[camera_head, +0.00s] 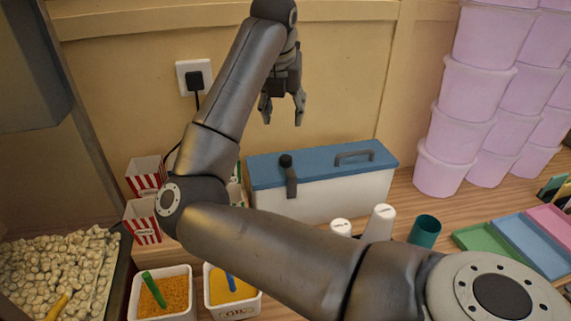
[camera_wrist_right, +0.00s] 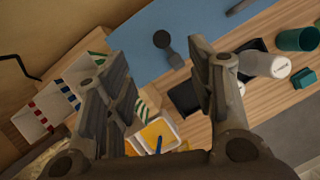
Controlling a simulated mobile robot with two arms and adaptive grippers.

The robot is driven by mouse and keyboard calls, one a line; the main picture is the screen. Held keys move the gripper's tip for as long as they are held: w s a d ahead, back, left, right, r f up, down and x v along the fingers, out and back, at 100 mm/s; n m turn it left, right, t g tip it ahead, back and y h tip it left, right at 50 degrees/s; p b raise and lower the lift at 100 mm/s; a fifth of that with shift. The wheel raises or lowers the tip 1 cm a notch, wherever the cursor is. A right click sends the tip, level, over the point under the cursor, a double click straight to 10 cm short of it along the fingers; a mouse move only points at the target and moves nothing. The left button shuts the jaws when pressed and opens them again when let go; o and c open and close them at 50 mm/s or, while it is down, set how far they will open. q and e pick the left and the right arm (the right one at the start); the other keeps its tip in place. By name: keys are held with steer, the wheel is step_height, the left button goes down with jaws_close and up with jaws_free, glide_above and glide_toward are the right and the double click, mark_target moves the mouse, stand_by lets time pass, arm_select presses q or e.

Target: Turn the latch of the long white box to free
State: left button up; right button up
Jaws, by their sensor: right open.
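The long white box (camera_head: 335,198) stands against the back wall with its blue lid (camera_head: 320,164) down. The lid also shows in the right wrist view (camera_wrist_right: 190,28). The dark latch (camera_head: 291,180) is at the lid's front edge, with a round knob on top and its arm hanging down over the white front. The latch also shows in the right wrist view (camera_wrist_right: 174,59). My left gripper is not in view.
A lid handle (camera_head: 354,155) stands right of the latch. White shakers (camera_head: 379,223) and a teal cup (camera_head: 424,231) stand in front of the box. Striped popcorn boxes (camera_head: 143,220) are at left, stacked pink tubs (camera_head: 466,100) at right. My right arm crosses the foreground.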

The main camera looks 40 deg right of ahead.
steer(key=b, duration=0.3)
glide_toward(286, 158)
step_height(286, 158, up, 2)
steer(key=p+x, duration=0.1)
steer(key=x, duration=0.6)
steer(key=p+x, duration=0.1)
steer(key=x, duration=0.2)
steer(key=shift+a+f+p, duration=0.15)
steer(key=shift+f+p, duration=0.15)
steer(key=shift+f, duration=0.2)
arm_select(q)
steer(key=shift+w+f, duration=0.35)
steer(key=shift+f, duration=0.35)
